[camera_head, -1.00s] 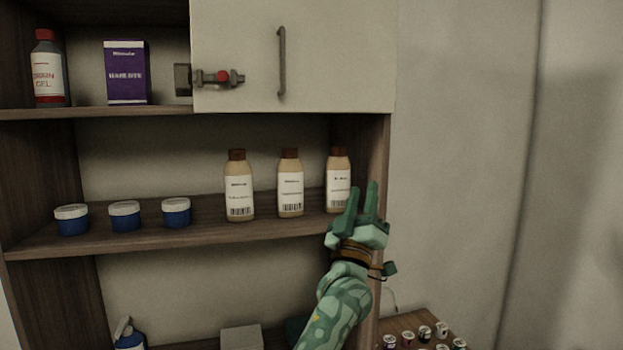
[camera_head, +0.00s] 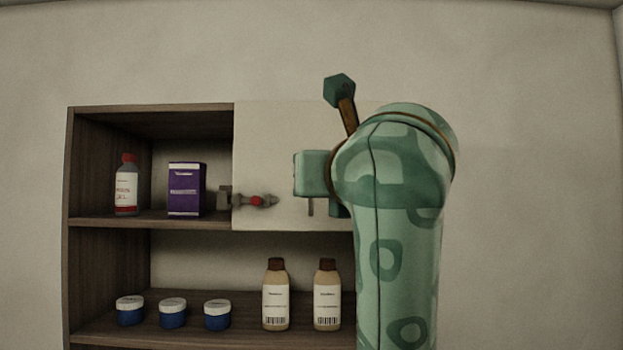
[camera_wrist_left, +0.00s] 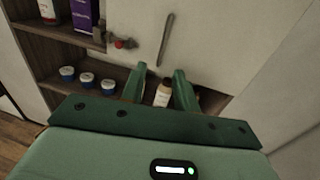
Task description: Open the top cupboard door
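The top cupboard door (camera_head: 268,140) is a pale panel, closed, right of the open upper shelf. A small metal latch with a red part (camera_head: 256,201) sits at its lower left. The vertical bar handle (camera_head: 310,207) is mostly hidden behind my left arm in the head view; only its lower end shows. The wrist view shows the whole handle (camera_wrist_left: 165,40), above and apart from my fingers. My left gripper (camera_wrist_left: 160,80) is open and empty, its fingers framing a bottle seen farther off. Its fingertips are hidden in the head view. My right gripper is not in view.
A red-capped bottle (camera_head: 126,185) and a purple box (camera_head: 186,189) stand on the upper shelf. Blue jars (camera_head: 172,313) and tan bottles (camera_head: 276,295) stand on the shelf below. The plain wall (camera_head: 530,180) at the right is free of objects.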

